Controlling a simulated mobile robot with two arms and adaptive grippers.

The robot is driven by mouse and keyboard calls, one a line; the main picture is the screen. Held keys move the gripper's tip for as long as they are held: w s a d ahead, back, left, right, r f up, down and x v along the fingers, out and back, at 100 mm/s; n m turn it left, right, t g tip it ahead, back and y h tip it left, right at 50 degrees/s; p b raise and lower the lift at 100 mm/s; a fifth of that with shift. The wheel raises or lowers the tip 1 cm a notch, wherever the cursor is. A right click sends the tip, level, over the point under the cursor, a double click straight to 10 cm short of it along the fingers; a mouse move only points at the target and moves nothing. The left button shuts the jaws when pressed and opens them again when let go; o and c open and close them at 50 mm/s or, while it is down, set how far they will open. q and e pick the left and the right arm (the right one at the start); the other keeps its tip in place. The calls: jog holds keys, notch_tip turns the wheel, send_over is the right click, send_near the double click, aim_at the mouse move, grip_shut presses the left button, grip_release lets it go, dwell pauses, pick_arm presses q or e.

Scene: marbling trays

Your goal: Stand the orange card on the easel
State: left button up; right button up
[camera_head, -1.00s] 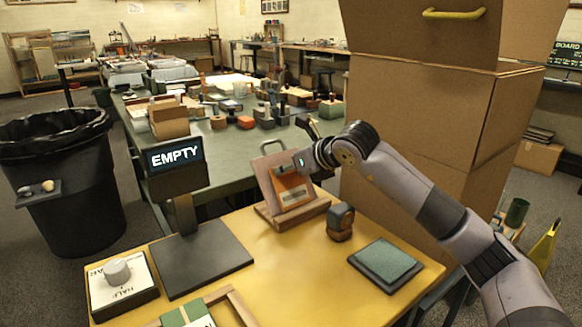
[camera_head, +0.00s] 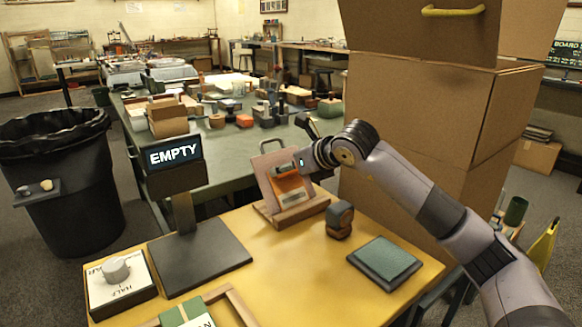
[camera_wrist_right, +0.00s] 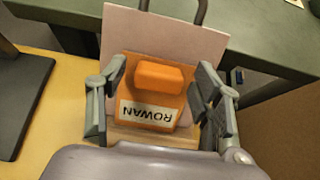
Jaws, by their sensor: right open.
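The orange card (camera_head: 291,188) stands leaning on the wooden easel (camera_head: 288,215), its lower edge at the easel's ledge. In the right wrist view the orange card (camera_wrist_right: 127,94) has a raised orange grip block and a white label reading ROWAN, upside down there. The easel's pale back panel (camera_wrist_right: 190,35) shows behind it. My right gripper (camera_wrist_right: 158,76) is open, with one finger on each side of the card's grip block and gaps between. In the head view my right gripper (camera_head: 285,169) is at the card's upper part and hides some of it. My left gripper is not in view.
A dark stamp-like block (camera_head: 339,220) and a green pad (camera_head: 385,262) lie right of the easel on the yellow table (camera_head: 290,275). Tall cardboard boxes (camera_head: 420,120) stand behind my right arm.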

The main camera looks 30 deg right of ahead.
dwell(0.3)
jog(key=v, duration=1.2)
jog(key=shift+f, duration=0.1)
